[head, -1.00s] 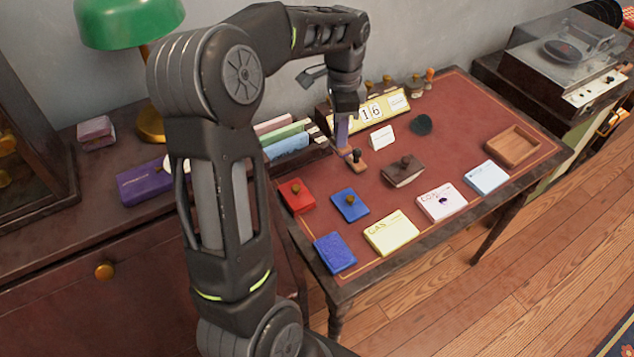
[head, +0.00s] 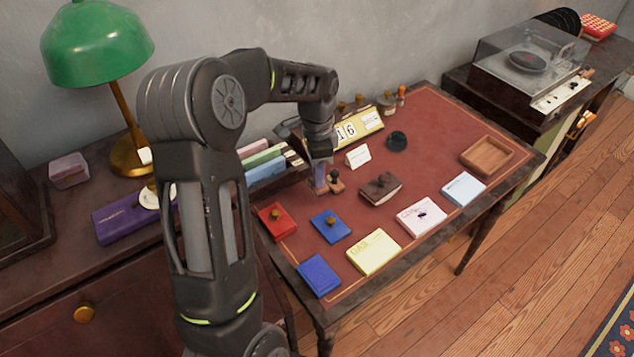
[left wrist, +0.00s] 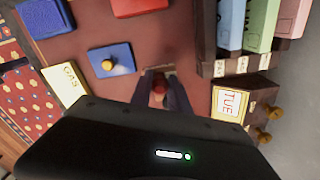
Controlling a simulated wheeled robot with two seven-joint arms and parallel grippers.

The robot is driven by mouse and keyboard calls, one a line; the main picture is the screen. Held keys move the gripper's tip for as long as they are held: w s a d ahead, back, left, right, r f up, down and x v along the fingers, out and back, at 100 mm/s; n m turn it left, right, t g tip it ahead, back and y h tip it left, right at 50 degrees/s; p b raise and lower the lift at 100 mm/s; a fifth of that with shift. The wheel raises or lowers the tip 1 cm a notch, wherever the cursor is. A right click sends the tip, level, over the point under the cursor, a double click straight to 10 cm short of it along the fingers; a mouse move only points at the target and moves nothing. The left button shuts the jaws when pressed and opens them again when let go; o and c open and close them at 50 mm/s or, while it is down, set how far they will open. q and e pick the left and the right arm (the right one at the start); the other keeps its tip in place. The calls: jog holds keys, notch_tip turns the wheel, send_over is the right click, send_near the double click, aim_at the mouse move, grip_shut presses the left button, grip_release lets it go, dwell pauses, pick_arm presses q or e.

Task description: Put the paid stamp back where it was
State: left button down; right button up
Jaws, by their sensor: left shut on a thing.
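My left gripper (head: 320,180) is low over the desk, beside the card file box, and shut on a stamp. In the left wrist view the stamp's reddish-brown knob (left wrist: 158,91) shows between the fingers; its lower part and any label are hidden. A small wooden stand (head: 337,189) is right at the fingertips, with a dark-knobbed stamp (head: 335,177) beside the gripper. I cannot tell whether the held stamp touches the stand. The pink paper (head: 421,217) bears a dark mark. My right gripper is not in view.
A red pad (head: 270,225) and a blue pad (head: 325,233) lie in front of the gripper. The card file box (head: 292,181) and perpetual calendar (head: 372,121) stand close behind. A brown rocker blotter (head: 381,188) is to the right. The wooden tray (head: 486,155) is empty.

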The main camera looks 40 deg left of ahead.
pick_arm(q)
jog(key=shift+f, duration=1.85)
jog(key=shift+f, duration=0.25)
jog(key=c, duration=1.3)
grip_release()
jog(key=shift+r, duration=0.1)
jog(key=shift+o, duration=0.2)
jog(key=shift+r, duration=0.15)
notch_tip(320, 180, up, 12)
jog(key=shift+r, duration=0.1)
